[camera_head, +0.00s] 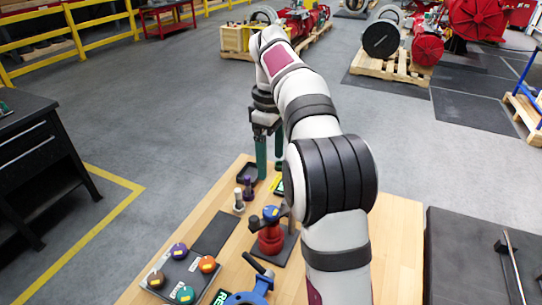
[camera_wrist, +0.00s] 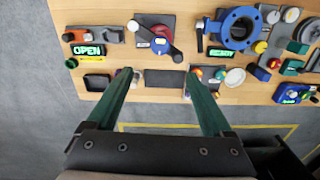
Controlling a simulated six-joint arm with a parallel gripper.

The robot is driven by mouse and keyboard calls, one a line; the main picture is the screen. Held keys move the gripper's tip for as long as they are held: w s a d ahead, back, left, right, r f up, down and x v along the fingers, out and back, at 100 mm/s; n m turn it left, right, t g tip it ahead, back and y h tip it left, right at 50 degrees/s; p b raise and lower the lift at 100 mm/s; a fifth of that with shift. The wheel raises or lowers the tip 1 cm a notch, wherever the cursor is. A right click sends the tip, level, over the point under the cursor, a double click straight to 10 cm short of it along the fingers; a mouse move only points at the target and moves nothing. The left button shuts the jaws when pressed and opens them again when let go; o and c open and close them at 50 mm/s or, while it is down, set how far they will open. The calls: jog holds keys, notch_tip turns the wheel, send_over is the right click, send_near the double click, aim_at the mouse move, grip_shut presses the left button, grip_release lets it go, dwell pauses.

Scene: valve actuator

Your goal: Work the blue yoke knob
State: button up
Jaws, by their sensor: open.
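The blue yoke knob (camera_head: 271,213) sits on top of a red valve body (camera_head: 270,238) on a dark plate on the wooden table. My gripper (camera_head: 270,171) has teal fingers pointing down over the far part of the table, apart from the valve. In the wrist view, my gripper (camera_wrist: 158,73) is open and empty, with a wide gap between the fingers. My arm passes close to the valve's right side in the head view.
A dark board (camera_head: 172,284) with several coloured knobs stands front left. A blue flanged valve (camera_head: 250,297) is at the front edge of view. A white post (camera_head: 239,200), a purple post (camera_head: 249,188) and a black tray (camera_head: 240,174) stand near the fingers. A bare dark plate (camera_head: 214,233) lies left of the valve.

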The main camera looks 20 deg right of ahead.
aim_at(271, 210)
jog(key=shift+f, duration=0.15)
jog(key=shift+c, duration=1.4)
notch_tip(271, 210, down, 16)
jog(key=shift+r, duration=0.25)
grip_shut()
